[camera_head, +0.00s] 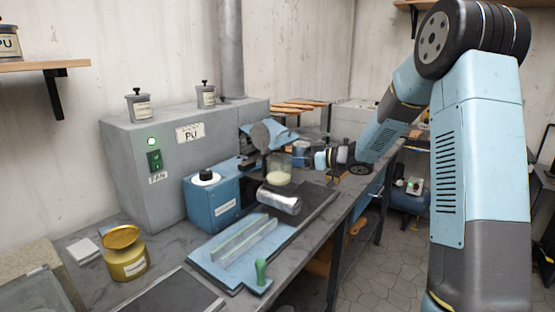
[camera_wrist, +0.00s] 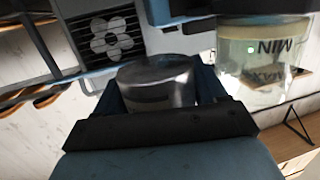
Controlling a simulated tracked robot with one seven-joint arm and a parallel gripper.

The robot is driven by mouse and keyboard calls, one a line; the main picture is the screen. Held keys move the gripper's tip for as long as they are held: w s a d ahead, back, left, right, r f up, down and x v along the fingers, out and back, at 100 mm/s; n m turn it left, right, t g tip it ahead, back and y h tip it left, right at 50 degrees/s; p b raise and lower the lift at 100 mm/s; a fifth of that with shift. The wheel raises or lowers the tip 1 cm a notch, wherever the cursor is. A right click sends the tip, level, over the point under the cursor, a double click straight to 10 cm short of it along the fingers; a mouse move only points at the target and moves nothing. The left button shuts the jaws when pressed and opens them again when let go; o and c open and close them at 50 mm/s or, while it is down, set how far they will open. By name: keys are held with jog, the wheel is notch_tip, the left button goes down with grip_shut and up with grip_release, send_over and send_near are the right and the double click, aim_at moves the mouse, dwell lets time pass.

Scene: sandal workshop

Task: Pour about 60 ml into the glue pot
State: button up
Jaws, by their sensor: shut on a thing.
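My gripper (camera_head: 303,154) reaches in from the right over the bench. In the wrist view it is shut on a shiny metal cup (camera_wrist: 158,82), held between its two dark blue fingers. The cup's contents and tilt cannot be made out. A clear pot (camera_head: 279,165) with cream liquid in its lower part is just left of my gripper in the head view. I take it for the glue pot. It shows upper right in the wrist view (camera_wrist: 262,62), with MIN and MAX marks upside down. The cup is beside it with a small gap in that picture.
A silver cylinder (camera_head: 279,200) is below the pot. A blue machine (camera_head: 220,203) stands to the left, before a grey cabinet (camera_head: 125,165). A blue plate with bars (camera_head: 235,250) lies in front. A yellow tin (camera_head: 127,262) is at the left.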

jog(key=shift+s+f, duration=0.1)
jog(key=r, duration=0.2)
jog(key=r+n, duration=0.1)
jog(key=r, duration=0.2)
jog(key=s+a+r+n+h, duration=0.1)
jog(key=r, duration=0.1)
jog(key=shift+s+r+p, duration=0.1)
jog(key=shift+r+p, duration=0.1)
jog(key=shift+p, duration=0.1)
jog(key=shift+s+a+r+n+h, duration=0.15)
jog(key=shift+r+n+h, duration=0.15)
jog(key=shift+r+n, duration=0.3)
jog(key=n+h, duration=0.1)
jog(key=s+a+r+n+t+p, duration=0.1)
jog(key=shift+s+a+r+n+h, duration=0.1)
jog(key=shift+s+a+n+h, duration=0.2)
jog(key=shift+h, duration=0.1)
jog(key=shift+a+f+n+t+p, duration=0.1)
jog(key=shift+f+n+t+p, duration=0.25)
jog(key=shift+p, duration=0.2)
jog(key=shift+r+n+h+p, duration=0.35)
jog(key=shift+r+n+h, duration=0.15)
jog(key=shift+n, duration=0.15)
jog(key=shift+s+a+f+n+t+p, duration=0.2)
jog(key=shift+s+a+n+t+p, duration=0.15)
jog(key=shift+p, duration=0.2)
jog(key=shift+a+f+n+h+p, duration=0.15)
jog(key=shift+f+n+h+p, duration=0.1)
jog(key=shift+h+p, duration=0.15)
